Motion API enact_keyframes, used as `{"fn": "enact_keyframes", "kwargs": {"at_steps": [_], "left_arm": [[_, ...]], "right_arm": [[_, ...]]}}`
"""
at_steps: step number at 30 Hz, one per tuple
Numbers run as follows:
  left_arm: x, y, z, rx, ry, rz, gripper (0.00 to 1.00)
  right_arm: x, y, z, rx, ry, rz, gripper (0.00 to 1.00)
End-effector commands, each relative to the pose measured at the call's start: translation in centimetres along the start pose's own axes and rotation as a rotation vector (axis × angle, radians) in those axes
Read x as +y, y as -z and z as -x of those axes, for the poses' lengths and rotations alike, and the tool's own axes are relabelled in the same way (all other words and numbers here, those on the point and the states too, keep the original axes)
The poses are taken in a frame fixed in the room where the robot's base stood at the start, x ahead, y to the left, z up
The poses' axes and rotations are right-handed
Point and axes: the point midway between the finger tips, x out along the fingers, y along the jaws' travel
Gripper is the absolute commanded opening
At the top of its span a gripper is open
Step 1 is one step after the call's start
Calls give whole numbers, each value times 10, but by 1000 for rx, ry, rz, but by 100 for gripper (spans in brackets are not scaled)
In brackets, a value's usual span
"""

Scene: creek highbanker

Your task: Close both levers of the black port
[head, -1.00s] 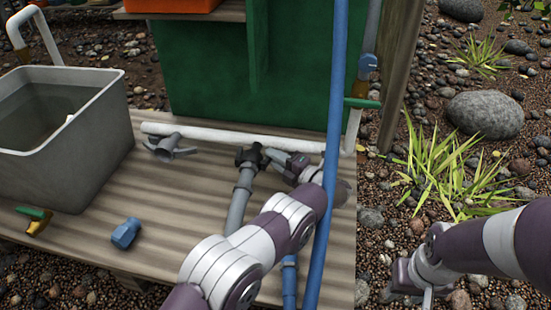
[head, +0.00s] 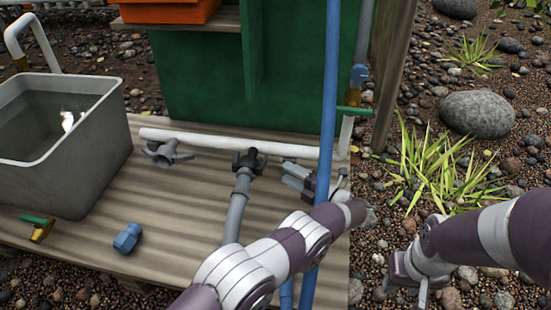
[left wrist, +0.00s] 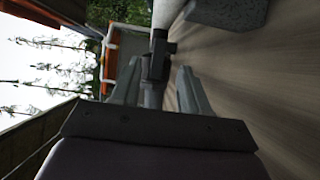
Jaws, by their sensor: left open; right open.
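The black port (head: 252,153) sits on the white pipe (head: 215,141) along the deck's back. The end of a grey hose (head: 236,205) meets the port. Short dark lever parts show at both sides of the port; how far each is folded is too small to tell. My left gripper (head: 284,173) is open and empty, just right of the port and apart from it, fingers pointing left. In the left wrist view, the black port (left wrist: 158,55) shows beyond and between the open fingers (left wrist: 158,80). My right gripper (head: 404,286) is open, low at the right over gravel.
A grey port (head: 162,152) with spread levers is left on the pipe. A grey tub (head: 75,170) of water and a blue fitting (head: 127,235) stand on the deck's left. The green box (head: 210,75) stands behind.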

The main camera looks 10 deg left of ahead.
Motion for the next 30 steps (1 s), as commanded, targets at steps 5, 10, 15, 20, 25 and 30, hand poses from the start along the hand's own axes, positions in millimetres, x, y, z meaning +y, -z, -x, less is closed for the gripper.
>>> {"fn": "enact_keyframes", "kwargs": {"at_steps": [5,10,15,20,25,30], "left_arm": [[1,0,37,-2,0,-1,45],[-1,0,50,0,0,-1,45],[-1,0,50,1,0,-1,45],[-1,0,50,0,0,-1,45],[-1,0,49,0,0,-1,45],[2,-2,48,-7,-1,-2,45]], "right_arm": [[0,2,14,0,0,0,43],[0,2,15,-1,0,0,43],[0,2,15,-1,0,0,43],[0,2,15,-1,0,0,43],[0,2,15,-1,0,0,43],[0,2,15,-1,0,0,43]]}}
